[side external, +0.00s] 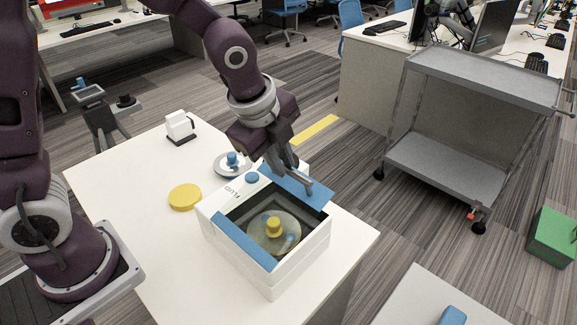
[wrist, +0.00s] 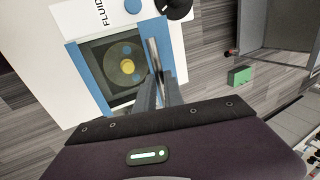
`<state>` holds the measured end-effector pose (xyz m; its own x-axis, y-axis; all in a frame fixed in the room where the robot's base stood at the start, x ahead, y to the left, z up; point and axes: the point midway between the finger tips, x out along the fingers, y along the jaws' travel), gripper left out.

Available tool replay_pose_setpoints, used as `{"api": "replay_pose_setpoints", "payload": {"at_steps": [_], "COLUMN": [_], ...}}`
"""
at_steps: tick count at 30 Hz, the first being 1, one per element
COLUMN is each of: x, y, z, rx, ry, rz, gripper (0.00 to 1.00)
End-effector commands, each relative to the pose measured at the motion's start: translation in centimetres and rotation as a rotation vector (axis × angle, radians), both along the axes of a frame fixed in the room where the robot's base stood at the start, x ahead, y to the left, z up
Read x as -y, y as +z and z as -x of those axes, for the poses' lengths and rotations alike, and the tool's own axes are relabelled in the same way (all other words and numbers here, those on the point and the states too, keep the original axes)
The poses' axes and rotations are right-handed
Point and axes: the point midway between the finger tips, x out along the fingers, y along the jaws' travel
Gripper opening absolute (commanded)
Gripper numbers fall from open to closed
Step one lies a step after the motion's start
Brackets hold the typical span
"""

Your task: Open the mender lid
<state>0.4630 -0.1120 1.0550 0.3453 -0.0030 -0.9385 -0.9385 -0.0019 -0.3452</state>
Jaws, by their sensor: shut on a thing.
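The mender (side external: 237,252) is a white box marked FLUID on the table. Its lid (side external: 244,239) has blue bands at two opposite sides and a dark see-through-looking middle; it also shows in the wrist view (wrist: 87,80). A round disc (side external: 262,242) with a yellow knob (side external: 273,226) shows within. The lid looks level; I cannot tell whether it is slightly raised. My gripper (side external: 307,188) is shut at the right blue band, where a thin metal bar (wrist: 153,55) runs in the wrist view. The fingers partly hide the grip point.
A blue button (side external: 252,178) sits on the mender's top. A yellow disc (side external: 185,197), a plate with a blue knob (side external: 232,161) and a small white device (side external: 180,125) stand on the table (side external: 125,190) behind and left. A grey cart (side external: 440,165) stands apart on the right.

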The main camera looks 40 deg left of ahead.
Motion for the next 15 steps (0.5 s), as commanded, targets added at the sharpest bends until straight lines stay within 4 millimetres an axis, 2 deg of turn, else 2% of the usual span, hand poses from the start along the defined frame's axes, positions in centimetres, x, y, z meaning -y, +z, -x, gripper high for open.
{"api": "replay_pose_setpoints", "payload": {"at_steps": [1, 6, 15], "x": [-0.1, 0.0, 0.0], "y": [0.1, 1.2, 2.4], "z": [1.0, 2.9, 5.0], "rx": [-0.018, -0.025, -0.029], "ry": [-0.001, -0.002, -0.004], "rz": [-0.004, -0.006, -0.007], "gripper": [0.0, 0.0, 0.0]}}
